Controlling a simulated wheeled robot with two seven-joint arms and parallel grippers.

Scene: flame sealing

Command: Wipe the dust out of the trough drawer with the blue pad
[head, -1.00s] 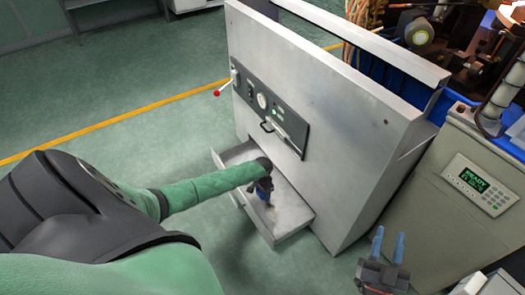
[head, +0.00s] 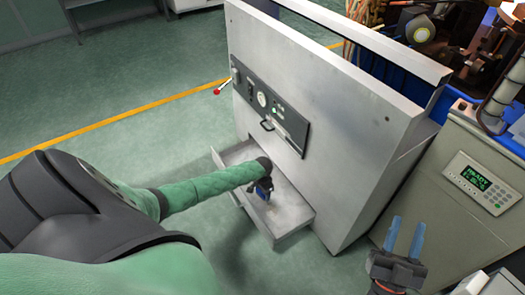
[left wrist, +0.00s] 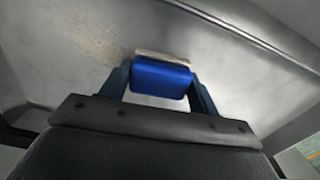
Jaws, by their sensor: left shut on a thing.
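The trough drawer (head: 290,213) is pulled out at the foot of the grey metal cabinet. My left gripper (head: 264,192) reaches down into it. In the left wrist view my left gripper (left wrist: 160,85) is shut on the blue pad (left wrist: 161,79), whose pale far edge lies at or close to the drawer floor (left wrist: 230,70). A brownish patch of dust (left wrist: 98,42) shows on the floor to the left of and beyond the pad. In the head view the pad is mostly hidden by the gripper. My right gripper (head: 404,238) is open and empty, away from the drawer at the lower right.
The cabinet (head: 330,120) rises directly behind the drawer, with a panel of gauge and switches and a red-tipped lever (head: 217,91). A beige unit with a keypad (head: 480,185) stands at right. The green floor left of the drawer is clear.

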